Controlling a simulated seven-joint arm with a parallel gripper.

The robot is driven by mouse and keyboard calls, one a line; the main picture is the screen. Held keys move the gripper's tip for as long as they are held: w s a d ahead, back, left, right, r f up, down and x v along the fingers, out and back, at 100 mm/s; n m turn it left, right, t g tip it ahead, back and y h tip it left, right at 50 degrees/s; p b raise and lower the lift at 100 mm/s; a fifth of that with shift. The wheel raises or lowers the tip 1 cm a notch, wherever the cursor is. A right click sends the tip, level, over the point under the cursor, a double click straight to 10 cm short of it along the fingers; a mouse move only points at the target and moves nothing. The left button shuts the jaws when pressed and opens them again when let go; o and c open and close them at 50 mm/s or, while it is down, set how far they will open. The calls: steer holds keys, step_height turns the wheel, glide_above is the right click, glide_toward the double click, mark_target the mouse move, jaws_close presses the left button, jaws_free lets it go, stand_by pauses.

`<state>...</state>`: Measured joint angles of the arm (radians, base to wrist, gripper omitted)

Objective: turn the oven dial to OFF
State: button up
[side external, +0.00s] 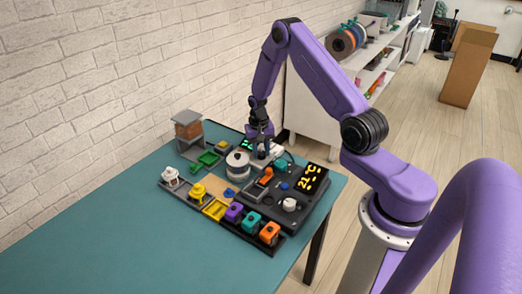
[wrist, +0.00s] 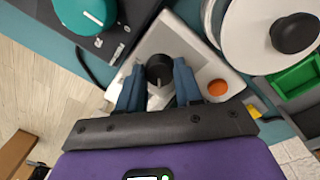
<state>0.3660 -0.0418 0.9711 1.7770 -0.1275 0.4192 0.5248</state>
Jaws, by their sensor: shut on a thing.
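My gripper (wrist: 159,74) is shut on a black dial (wrist: 159,66) on a white panel (wrist: 207,67). Its two blue fingers press on either side of the dial. A small pale mark shows near the dial's lower edge; I cannot read any OFF label. An orange button (wrist: 217,87) is on the same panel, right of the dial. In the side view my gripper (side external: 262,138) points down at the white unit at the back of the table, and hides the dial.
A white lidded pot (side external: 238,164) stands close beside the white unit. A dark panel with a "21°C" display (side external: 313,178), a teal knob (side external: 281,165) and a white knob (side external: 289,204) is on the other side. Green tray (side external: 205,160) lies left. The table's front left is clear.

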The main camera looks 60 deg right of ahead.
mark_target(260, 154)
steer(key=n, duration=0.5)
steer(key=shift+n, duration=0.3)
steer(key=n, duration=0.4)
steer(key=shift+n+t, duration=0.3)
steer(key=shift+n, duration=0.1)
steer(key=o, duration=0.8)
steer(key=shift+s, duration=0.1)
steer(key=shift+c, duration=0.2)
steer(key=shift+r, duration=0.1)
step_height(260, 154, up, 17)
steer(key=shift+a, duration=0.45)
steer(key=shift+s+r, duration=0.1)
